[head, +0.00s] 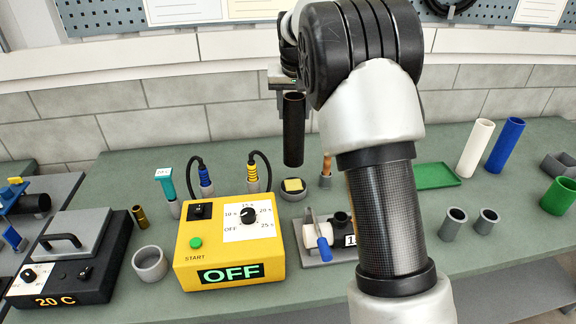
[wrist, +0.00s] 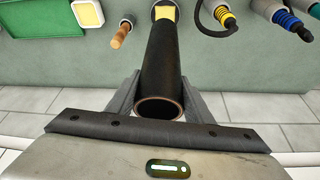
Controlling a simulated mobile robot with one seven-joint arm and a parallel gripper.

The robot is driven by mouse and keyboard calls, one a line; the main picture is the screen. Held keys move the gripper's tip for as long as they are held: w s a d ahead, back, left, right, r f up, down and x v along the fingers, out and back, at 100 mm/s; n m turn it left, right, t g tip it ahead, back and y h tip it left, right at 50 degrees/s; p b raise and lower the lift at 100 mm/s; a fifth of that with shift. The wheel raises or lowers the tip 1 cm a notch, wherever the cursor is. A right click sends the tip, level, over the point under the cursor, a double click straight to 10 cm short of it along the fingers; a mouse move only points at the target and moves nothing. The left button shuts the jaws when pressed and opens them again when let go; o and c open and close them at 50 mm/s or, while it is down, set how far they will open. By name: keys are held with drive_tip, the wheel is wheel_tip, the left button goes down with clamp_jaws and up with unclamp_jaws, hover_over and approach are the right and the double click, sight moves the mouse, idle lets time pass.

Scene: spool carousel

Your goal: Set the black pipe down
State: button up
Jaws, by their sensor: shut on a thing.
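The black pipe (head: 293,130) hangs upright under my gripper (head: 292,95) in the head view, behind the yellow box and left of my arm. In the wrist view my gripper (wrist: 158,100) is shut on the black pipe (wrist: 163,55), with a finger on each side near its open end. The pipe's far end points toward the green bench (head: 130,180). In the head view its lower end appears above the bench, but the exact gap cannot be told.
A yellow timer box (head: 230,265) reading OFF stands front left of the pipe. A small grey holder with a yellow pad (head: 293,186) is just below it. A white tube (head: 476,148), a blue tube (head: 506,145) and a green tray (head: 436,175) stand to the right.

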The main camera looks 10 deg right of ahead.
wheel_tip(320, 180, down, 9)
idle(0.4)
drive_tip(key=shift+f, duration=0.15)
drive_tip(key=o, duration=1.6)
drive_tip(key=shift+s, duration=0.1)
drive_tip(key=shift+o, duration=0.2)
